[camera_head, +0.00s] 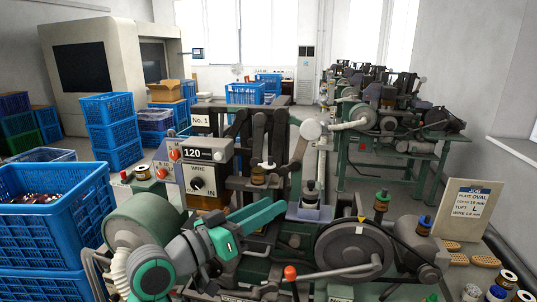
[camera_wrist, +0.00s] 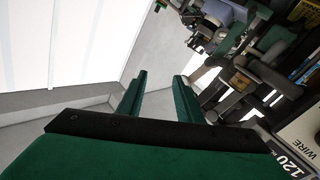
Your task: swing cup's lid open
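My gripper (camera_head: 268,212) reaches over the front machine in the head view, pointing right. In the wrist view my gripper (camera_wrist: 161,75) has its two green fingers apart, with nothing between them. I cannot tell for sure which part is the cup. A small dark capped fitting (camera_head: 311,190) stands upright on a grey block (camera_head: 311,213), just right of my fingertips and apart from them. A pale round disc (camera_head: 310,130) sits higher, beside a white pipe. Whether either has a lid, open or shut, is too small to tell.
A control box (camera_head: 205,170) marked 120 and WIRE stands behind my gripper. A dark flywheel (camera_head: 354,250) and a red-tipped lever (camera_head: 290,272) are at the right front. Blue crates (camera_head: 60,215) stand left. A job card (camera_head: 467,208) and spools are at right.

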